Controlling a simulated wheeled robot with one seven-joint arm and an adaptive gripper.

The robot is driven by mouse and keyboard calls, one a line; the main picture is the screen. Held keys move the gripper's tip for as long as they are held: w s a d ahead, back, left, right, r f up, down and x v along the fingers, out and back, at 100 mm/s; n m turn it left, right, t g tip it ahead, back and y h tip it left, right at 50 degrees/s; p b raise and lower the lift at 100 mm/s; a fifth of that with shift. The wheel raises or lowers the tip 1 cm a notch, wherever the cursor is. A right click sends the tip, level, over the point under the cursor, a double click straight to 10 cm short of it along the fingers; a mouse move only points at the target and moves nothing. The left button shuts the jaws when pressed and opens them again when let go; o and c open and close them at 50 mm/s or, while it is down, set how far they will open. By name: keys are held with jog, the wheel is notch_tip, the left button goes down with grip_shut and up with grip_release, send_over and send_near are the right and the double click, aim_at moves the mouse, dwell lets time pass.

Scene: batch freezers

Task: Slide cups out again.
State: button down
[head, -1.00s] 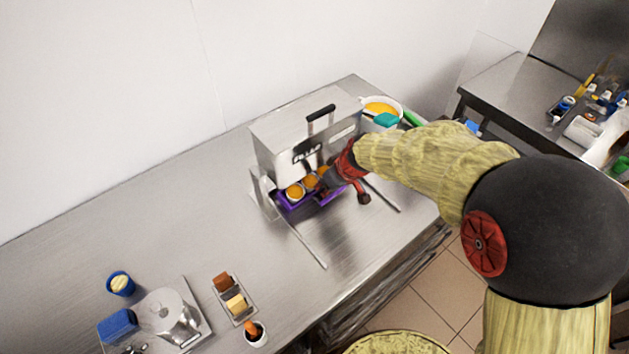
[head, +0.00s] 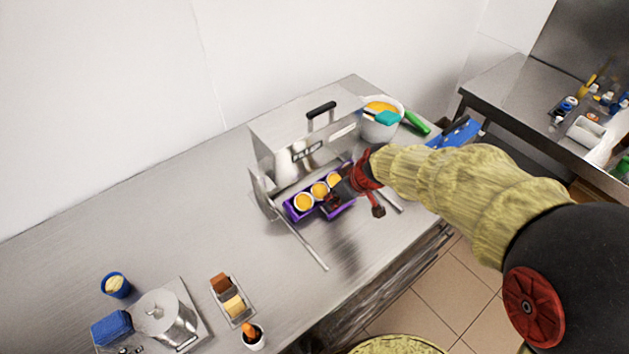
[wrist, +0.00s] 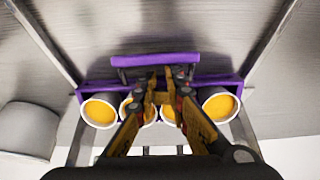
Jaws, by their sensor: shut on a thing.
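A purple tray (head: 290,212) holds a row of white cups with orange filling (head: 303,202). It sits at the open front of the steel batch freezer box (head: 285,125), between two metal rails. In the wrist view, the tray (wrist: 225,78) has a raised purple handle bar (wrist: 155,60) along one side. My gripper (wrist: 165,75) is shut on the handle bar area, with its fingers in front of the middle cups and partly hiding them. In the head view, my gripper (head: 335,200) is at the tray's right front side.
A white bowl of orange mix (head: 381,122) stands behind right of the freezer. A metal pot (head: 165,318), a blue cup (head: 116,285) and a small tray of blocks (head: 234,302) are at the lower left. The counter left of the freezer is clear.

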jog(key=shift+s+d+b, duration=0.7)
jog(key=shift+s+d, duration=0.25)
jog(key=shift+s, duration=0.6)
jog(key=shift+s+d+b, duration=0.65)
jog(key=shift+s+d, duration=0.35)
jog(key=shift+s, duration=0.55)
jog(key=shift+s+d+b, duration=0.7)
jog(key=shift+s+d, duration=0.25)
jog(key=shift+s, duration=0.6)
jog(key=shift+w+a, duration=0.1)
jog(key=shift+r, duration=0.4)
jog(key=shift+s+d+p+v, duration=0.1)
jog(key=shift+p+v, duration=0.4)
jog(key=shift+v, duration=0.75)
jog(key=shift+s+d+p+v, duration=0.1)
jog(key=shift+p+v, duration=0.4)
jog(key=shift+v, duration=0.75)
